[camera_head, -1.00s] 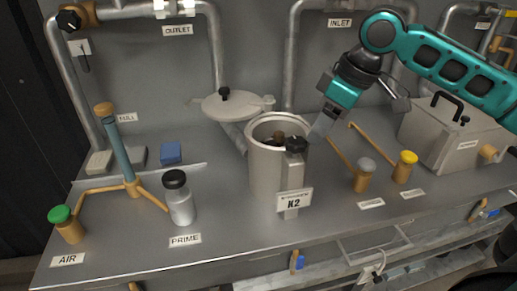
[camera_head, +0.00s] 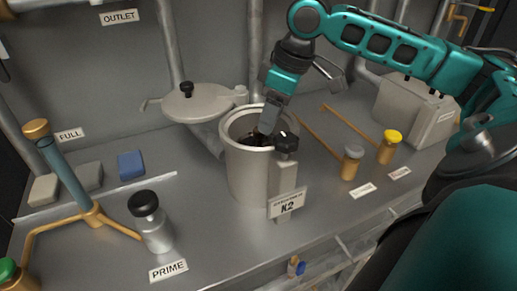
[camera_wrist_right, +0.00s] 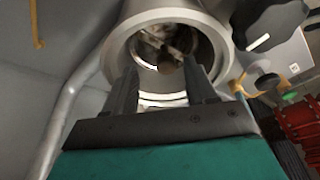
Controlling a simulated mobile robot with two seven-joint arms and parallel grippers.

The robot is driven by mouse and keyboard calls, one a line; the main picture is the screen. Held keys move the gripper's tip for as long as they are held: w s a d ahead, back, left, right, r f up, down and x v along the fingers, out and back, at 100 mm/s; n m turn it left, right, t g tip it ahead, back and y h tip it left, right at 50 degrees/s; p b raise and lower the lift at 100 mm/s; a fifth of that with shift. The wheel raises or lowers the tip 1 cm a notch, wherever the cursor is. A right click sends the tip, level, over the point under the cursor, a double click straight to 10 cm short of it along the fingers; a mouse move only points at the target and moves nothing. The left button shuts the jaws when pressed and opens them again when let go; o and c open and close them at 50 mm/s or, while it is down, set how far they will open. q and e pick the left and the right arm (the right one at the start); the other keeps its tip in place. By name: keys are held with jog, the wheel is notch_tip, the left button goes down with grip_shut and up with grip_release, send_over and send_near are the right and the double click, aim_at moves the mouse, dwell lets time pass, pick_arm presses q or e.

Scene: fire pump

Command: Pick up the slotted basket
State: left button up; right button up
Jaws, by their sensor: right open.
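A grey cylindrical strainer housing (camera_head: 246,182) labelled K2 stands open on the bench. Inside its mouth is a dark, partly shadowed shape, apparently the slotted basket (camera_wrist_right: 165,42); its slots and full outline are hidden by the rim and shadow. My right gripper (camera_head: 266,131) points down into the mouth, its fingertips at or just below rim level. In the wrist view its two fingers (camera_wrist_right: 163,80) are apart, one on each side of a small brownish knob or handle, with nothing between them that they grip. My left gripper is not in view.
The round lid (camera_head: 203,104) is swung open to the left of the housing. A black clamp knob (camera_head: 286,143) stands at the rim's right front. Yellow-capped (camera_head: 391,138) and grey-capped (camera_head: 352,153) valves stand to the right, the black-capped prime bottle (camera_head: 145,205) to the left.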

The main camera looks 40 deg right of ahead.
jog(key=x, duration=0.2)
jog(key=b+x, duration=0.1)
jog(key=x, duration=0.2)
jog(key=shift+w+a+f, duration=0.15)
jog(key=shift+a+f, duration=0.2)
jog(key=shift+a, duration=0.1)
grip_shut()
jog(key=shift+r, duration=0.1)
